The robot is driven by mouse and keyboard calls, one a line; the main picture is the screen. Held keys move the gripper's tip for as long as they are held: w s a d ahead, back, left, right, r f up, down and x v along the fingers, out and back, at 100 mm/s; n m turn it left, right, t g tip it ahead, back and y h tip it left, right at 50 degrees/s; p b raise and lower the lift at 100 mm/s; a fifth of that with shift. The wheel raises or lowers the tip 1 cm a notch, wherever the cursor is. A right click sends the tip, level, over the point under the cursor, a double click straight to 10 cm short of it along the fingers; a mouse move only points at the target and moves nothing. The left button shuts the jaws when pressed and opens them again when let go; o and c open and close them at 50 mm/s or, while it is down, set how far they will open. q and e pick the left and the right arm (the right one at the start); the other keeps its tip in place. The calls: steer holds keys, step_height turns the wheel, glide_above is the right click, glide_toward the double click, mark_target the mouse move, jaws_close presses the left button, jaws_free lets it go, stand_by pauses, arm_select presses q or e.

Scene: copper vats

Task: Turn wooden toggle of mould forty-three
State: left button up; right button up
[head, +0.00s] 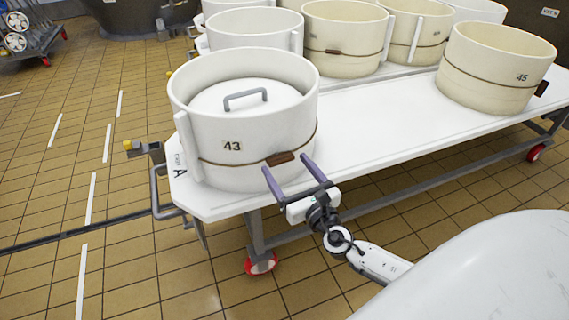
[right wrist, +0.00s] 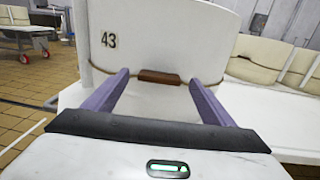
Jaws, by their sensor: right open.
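Mould 43 (head: 225,120) is a white round tub with a lid (head: 246,97) and grey handle inside, at the near left end of the white table. A cord rings its lower wall, and the brown wooden toggle (head: 280,158) sits on the cord at the front right. My right gripper (head: 288,164) is open, its purple fingers pointing at the toggle. In the right wrist view the toggle (right wrist: 159,77) lies level between and beyond the fingertips, apart from them. The number 43 on the mould (right wrist: 122,41) shows there too. My left gripper is not in view.
The white table (head: 385,125) carries several other moulds along its back, and mould 45 (head: 490,70) stands at its right end. The table top between mould 43 and mould 45 is clear. A metal bracket (head: 158,180) sticks out at the table's left end.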

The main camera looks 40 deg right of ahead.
mark_target(280, 159)
steer(key=shift+w+d, duration=0.15)
steer(key=shift+w, duration=1)
steer(key=c, duration=1.1)
steer(key=shift+o, duration=0.2)
